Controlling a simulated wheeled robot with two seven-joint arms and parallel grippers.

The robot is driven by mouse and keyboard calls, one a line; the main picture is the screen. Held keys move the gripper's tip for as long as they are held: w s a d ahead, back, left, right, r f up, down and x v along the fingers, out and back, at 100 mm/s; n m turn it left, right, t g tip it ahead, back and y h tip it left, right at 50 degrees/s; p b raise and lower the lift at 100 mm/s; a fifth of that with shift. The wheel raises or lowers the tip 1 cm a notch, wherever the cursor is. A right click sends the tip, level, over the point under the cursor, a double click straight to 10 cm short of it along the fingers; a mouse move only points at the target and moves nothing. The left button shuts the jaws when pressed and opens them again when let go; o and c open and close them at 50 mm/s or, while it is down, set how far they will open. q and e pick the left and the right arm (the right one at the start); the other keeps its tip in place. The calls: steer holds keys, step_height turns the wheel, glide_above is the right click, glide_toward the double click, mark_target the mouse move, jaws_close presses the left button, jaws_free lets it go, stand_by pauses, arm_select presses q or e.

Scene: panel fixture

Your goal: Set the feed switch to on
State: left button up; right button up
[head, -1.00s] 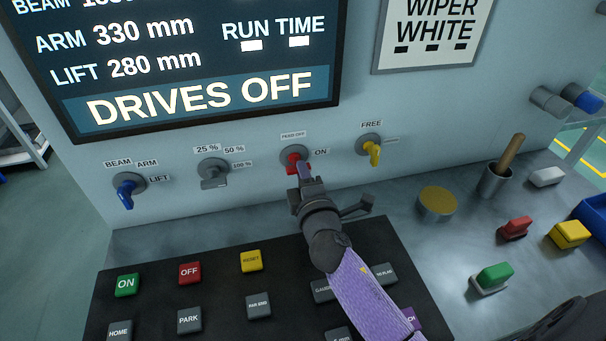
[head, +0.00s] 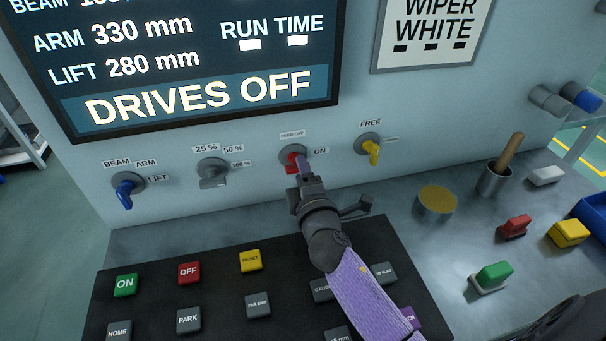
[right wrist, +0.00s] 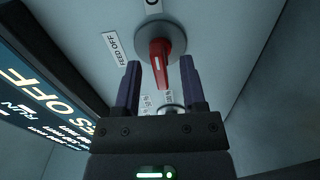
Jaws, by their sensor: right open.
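The feed switch (head: 291,159) is a red handle on a round grey base on the panel wall, with a FEED OFF label above and ON to its right. My right gripper (head: 300,166) is at the switch and partly covers it in the head view. In the right wrist view the red handle (right wrist: 159,62) sticks out into the gap between the two purple fingers of the open right gripper (right wrist: 160,78). A gap shows on each side, so the fingers look apart from it. I cannot tell which label the handle points to. My left gripper is not in view.
A yellow switch (head: 373,151) is to the right; a grey switch (head: 213,173) and a blue switch (head: 126,193) are to the left. A dark button board (head: 220,290) lies below. The display (head: 200,60) reads DRIVES OFF. A cup (head: 495,181) stands on the right of the counter.

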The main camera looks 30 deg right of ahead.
steer(key=v, duration=1)
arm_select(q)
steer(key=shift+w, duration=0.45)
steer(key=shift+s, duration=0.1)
